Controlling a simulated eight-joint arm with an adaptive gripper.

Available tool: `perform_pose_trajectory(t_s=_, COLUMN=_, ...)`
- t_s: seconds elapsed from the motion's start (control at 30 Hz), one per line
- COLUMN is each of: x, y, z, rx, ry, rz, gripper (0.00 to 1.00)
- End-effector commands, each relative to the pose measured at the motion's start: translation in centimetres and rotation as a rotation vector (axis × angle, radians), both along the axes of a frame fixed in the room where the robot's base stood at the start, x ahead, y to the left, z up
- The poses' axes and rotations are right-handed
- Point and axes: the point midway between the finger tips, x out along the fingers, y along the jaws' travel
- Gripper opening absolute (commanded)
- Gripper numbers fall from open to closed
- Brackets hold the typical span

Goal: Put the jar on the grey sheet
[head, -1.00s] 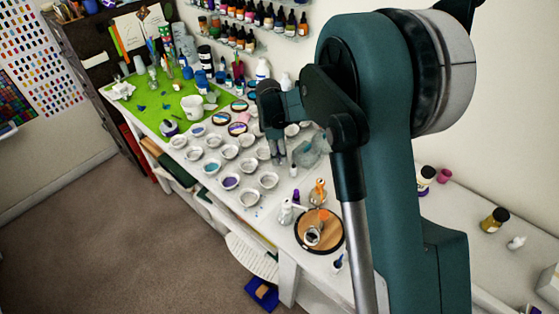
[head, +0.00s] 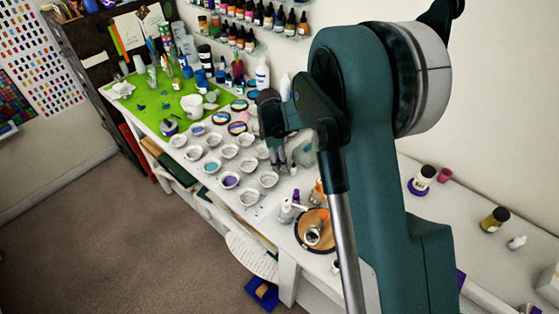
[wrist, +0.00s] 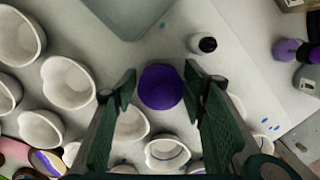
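A round purple top (wrist: 162,87) shows in the wrist view, which looks like the jar seen from above. My gripper (wrist: 160,92) is open, with one finger on each side of the purple top and a gap to both. The jar's body is hidden below its top. A grey-green flat piece with rounded corners (wrist: 128,14), probably the grey sheet, lies beyond it at the top of the wrist view. In the head view my gripper (head: 279,158) points down at the table beside the grey piece (head: 304,156), which is partly hidden by my arm.
Several white cups (wrist: 68,82) stand close on the left and below the fingers. A small black-capped bottle (wrist: 203,43) is right of the jar. A round wooden board (head: 304,238) holds items near the table's front. A green mat (head: 150,118) lies farther back.

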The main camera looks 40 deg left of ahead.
Motion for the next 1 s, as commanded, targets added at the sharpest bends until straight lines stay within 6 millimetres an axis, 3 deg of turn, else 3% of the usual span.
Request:
perform_pose_trajectory(t_s=0.57, x=-0.1, y=0.0, z=1.1, rx=0.0, ry=0.0, rz=0.0, gripper=0.42)
perform_pose_trajectory(t_s=1.0, x=-0.6, y=0.6, z=7.4, rx=0.0, ry=0.0, rz=0.0, gripper=0.42)
